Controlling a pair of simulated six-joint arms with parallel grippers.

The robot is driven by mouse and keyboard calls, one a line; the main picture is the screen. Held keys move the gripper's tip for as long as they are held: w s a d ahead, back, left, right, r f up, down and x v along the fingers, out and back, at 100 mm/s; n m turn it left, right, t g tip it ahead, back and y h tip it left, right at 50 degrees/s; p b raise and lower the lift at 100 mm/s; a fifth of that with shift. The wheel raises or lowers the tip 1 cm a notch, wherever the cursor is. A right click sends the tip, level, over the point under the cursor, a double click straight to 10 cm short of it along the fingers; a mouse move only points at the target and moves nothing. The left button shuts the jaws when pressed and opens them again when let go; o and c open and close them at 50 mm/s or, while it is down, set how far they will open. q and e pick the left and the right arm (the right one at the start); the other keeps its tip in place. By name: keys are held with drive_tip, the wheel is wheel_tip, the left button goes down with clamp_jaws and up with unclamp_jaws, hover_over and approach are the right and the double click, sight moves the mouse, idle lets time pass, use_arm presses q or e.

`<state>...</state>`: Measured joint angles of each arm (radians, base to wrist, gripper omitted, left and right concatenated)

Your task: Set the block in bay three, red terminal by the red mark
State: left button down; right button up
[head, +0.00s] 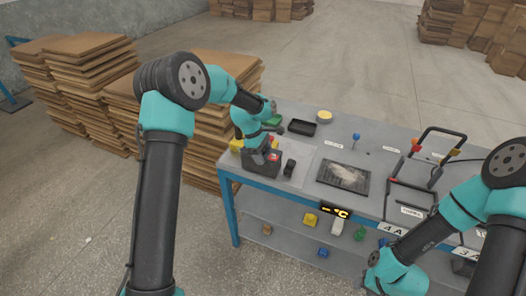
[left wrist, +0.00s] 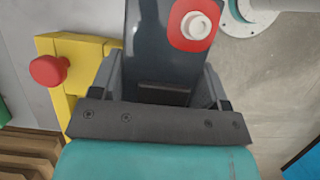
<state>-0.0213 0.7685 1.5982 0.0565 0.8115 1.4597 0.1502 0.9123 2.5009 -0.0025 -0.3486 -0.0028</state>
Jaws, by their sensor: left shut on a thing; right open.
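A dark block (head: 261,168) with a red disc and white post on its face is between the fingers of my left gripper (head: 265,150), at the left end of the bench. In the left wrist view the block (left wrist: 165,50) fills the space between the fingers, with the red terminal (left wrist: 195,25) at its upper right. The block's lower end is hidden, so I cannot tell whether it touches the bench. Black-framed bays with handles (head: 437,132) stand at the bench's right; I cannot tell which is bay three. My right arm shows at lower right; its gripper does not.
A yellow fixture with a red knob (left wrist: 47,70) stands beside the held block. A small dark object (head: 289,168), a black tray (head: 302,128), a yellow dish (head: 324,117) and a dark mat (head: 343,178) are on the bench. Several coloured pieces lie on the shelf below.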

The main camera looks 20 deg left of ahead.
use_arm(q)
drive_tip(key=shift+c, duration=0.5)
unclamp_jaws()
drive_tip(key=shift+f, duration=0.1)
drive_tip(key=v, duration=1.2)
